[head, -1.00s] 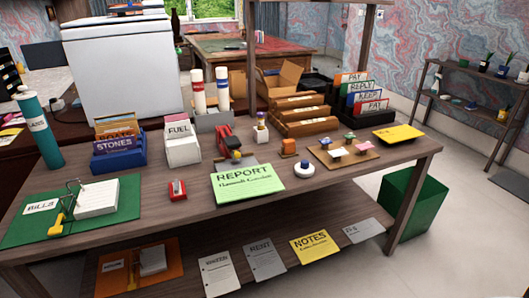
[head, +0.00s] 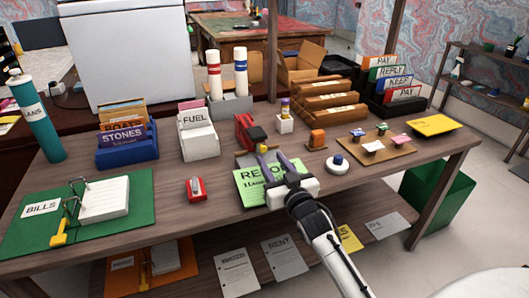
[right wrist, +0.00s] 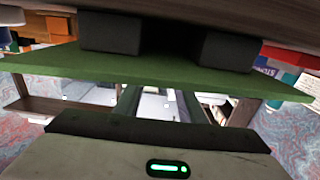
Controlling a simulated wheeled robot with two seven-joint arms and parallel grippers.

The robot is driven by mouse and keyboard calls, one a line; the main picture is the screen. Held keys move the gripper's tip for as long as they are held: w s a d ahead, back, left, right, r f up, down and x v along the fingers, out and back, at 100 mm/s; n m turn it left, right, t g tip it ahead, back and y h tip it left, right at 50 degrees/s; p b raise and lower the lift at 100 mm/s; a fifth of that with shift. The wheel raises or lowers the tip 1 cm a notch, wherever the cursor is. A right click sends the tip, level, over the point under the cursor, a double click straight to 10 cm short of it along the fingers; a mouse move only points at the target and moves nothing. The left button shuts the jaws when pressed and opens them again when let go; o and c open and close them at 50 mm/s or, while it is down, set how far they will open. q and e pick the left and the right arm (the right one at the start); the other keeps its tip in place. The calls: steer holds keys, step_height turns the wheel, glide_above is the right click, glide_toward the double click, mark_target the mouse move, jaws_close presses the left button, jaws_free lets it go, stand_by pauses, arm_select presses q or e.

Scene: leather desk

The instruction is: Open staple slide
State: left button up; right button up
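The red stapler (head: 245,131) stands on the desk, with a dark part and a yellow piece at its near end. A small yellow tab (head: 262,148) shows just in front of it. I cannot tell how far its staple slide is out. My right gripper (head: 269,155) is just in front of the stapler, over the green report sheet (head: 252,194), with its fingers apart and pointing at the stapler's near end. In the right wrist view, the two dark fingers (right wrist: 168,42) are well apart with nothing visible between them. The stapler is not clear there. My left gripper is not in view.
A red sharpener (head: 195,189) lies left of the report. A FUEL box (head: 198,142) and a small white holder (head: 285,123) flank the stapler.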

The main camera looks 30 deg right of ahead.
mark_target(264, 149)
steer(key=x, duration=0.5)
steer(key=shift+w, duration=0.1)
steer(key=shift+a, duration=0.1)
jaws_close()
